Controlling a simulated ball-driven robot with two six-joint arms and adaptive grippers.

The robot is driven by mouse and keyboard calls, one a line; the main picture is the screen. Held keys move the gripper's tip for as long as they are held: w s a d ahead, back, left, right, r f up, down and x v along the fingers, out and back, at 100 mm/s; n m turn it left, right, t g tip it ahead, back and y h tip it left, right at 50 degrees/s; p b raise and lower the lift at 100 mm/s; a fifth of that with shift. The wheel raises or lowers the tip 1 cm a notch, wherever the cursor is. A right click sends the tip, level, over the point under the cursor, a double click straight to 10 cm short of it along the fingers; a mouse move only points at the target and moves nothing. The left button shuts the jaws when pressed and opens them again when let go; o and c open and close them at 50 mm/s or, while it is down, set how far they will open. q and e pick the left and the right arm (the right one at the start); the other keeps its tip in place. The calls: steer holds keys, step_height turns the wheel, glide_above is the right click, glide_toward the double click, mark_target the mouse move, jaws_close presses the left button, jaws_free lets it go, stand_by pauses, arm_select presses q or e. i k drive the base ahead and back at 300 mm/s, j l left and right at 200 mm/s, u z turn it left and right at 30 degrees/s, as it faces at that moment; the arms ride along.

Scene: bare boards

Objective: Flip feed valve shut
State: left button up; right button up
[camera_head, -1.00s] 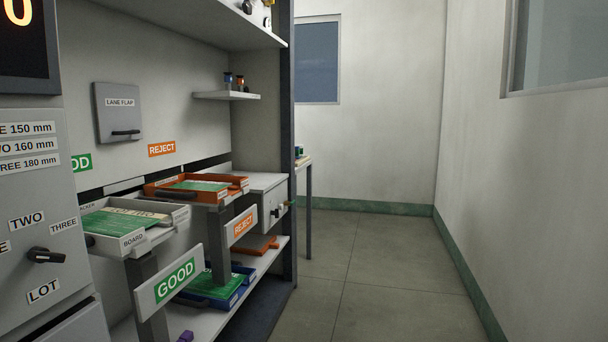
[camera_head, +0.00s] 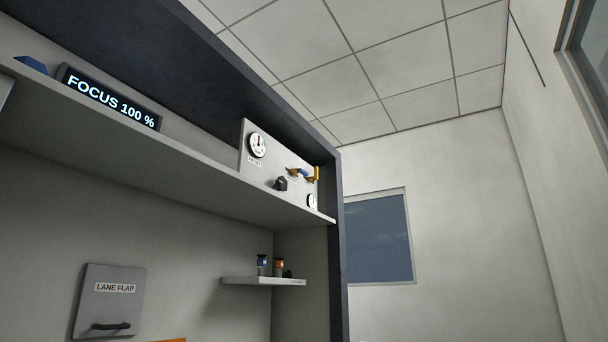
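A grey panel (camera_head: 254,172) stands at the right end of the high shelf. It carries a round white gauge (camera_head: 257,145) at upper left, a dark knob (camera_head: 280,184) below the middle, and a second, smaller gauge (camera_head: 312,201) at lower right. A brass valve with a blue lever (camera_head: 302,173) sits near the panel's right side. The lever looks roughly in line with the brass body, but it is too small to be sure. No label for the valve can be read. Neither of my grippers is in view.
A display reading FOCUS 100 % (camera_head: 112,98) stands on the high shelf (camera_head: 150,160), left of the panel. Below are a small shelf (camera_head: 250,281) with two little bottles and a LANE FLAP plate (camera_head: 110,302). A dark frame post (camera_head: 337,260) bounds the right side.

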mark_target(294, 171)
steer(key=i+l, duration=0.25)
steer(key=i, duration=0.2)
steer(key=i+l+z, duration=0.1)
steer(key=i+l, duration=0.2)
steer(key=i, duration=0.15)
steer(key=i+l, duration=0.25)
steer(key=i, duration=0.25)
steer(key=i+l+z, duration=0.1)
steer(key=i+l, duration=0.15)
steer(key=i, duration=0.2)
steer(key=i+l, duration=0.2)
steer(key=i, duration=0.25)
steer(key=z, duration=0.05)
